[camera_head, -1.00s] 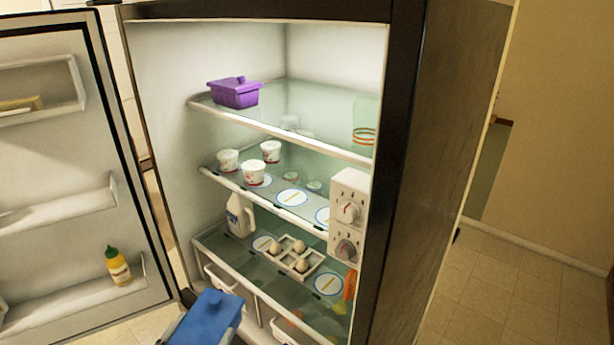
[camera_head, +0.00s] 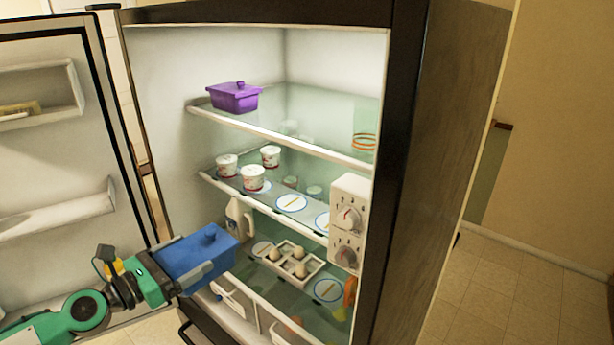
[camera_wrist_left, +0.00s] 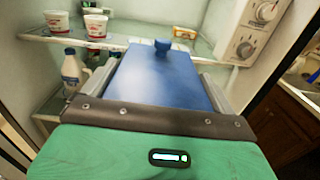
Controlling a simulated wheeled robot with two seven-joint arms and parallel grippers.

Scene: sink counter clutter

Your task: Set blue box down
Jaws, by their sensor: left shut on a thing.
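The blue box (camera_head: 196,252), with a knob on its lid, is held by my left gripper (camera_head: 200,276) in front of the open fridge. It looks roughly level and hides part of the lower glass shelf and the white jug (camera_head: 236,214). In the left wrist view the blue box (camera_wrist_left: 165,78) sits between the fingers of my left gripper (camera_wrist_left: 160,85), with the fridge shelves beyond it. I cannot tell whether it touches any shelf. My right gripper is not in view.
A purple box (camera_head: 234,97) stands on the top shelf (camera_head: 310,120). White cups (camera_head: 253,178) stand on the middle shelf. An egg tray (camera_head: 292,263) is on the lower shelf. A white dial unit (camera_head: 346,220) is at the right. The open fridge door (camera_head: 60,150) is at the left.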

